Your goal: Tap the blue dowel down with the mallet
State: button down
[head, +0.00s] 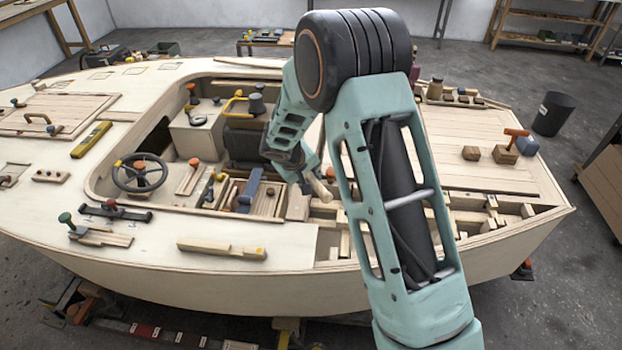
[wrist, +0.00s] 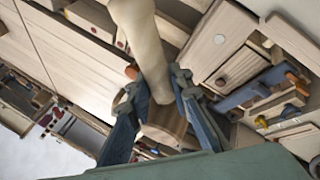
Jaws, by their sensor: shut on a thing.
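My gripper (head: 300,172) is over the open middle of the boat, partly hidden behind my own arm in the head view. Its blue fingers (wrist: 158,92) are closed around a pale wooden piece, which looks like the mallet (wrist: 150,40). The mallet's pale wood (head: 319,187) also shows in the head view, tilted and sticking out below the gripper. I cannot tell which end of it shows. I cannot make out the blue dowel for sure; my arm covers part of the hull.
A long blue tool (head: 248,189) lies left of my gripper, near a steering wheel (head: 140,173). Open framed compartments (head: 345,240) lie along the near side. Wooden blocks (head: 505,154) and an orange-handled tool (head: 516,133) stand on the right deck. The deck planks (head: 480,170) there are mostly clear.

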notch_tip(320, 180, down, 5)
jog(key=b, duration=0.6)
jog(key=shift+r+p, duration=1.75)
jog(key=shift+r, duration=0.95)
jog(key=s+d+r+m+g+h+p, duration=0.1)
jog(key=s+d+r+m+p, duration=0.2)
jog(key=s, duration=0.5)
jog(key=s+d+r+m+g+h+p, duration=0.1)
jog(key=s+d+r+m+p, duration=0.2)
jog(key=s, duration=0.6)
notch_tip(320, 180, up, 3)
jog(key=d, duration=0.2)
jog(key=shift+s+d+f+m+g, duration=0.2)
jog(key=shift+s+d+m+g, duration=0.05)
jog(key=shift+d+m+g, duration=0.15)
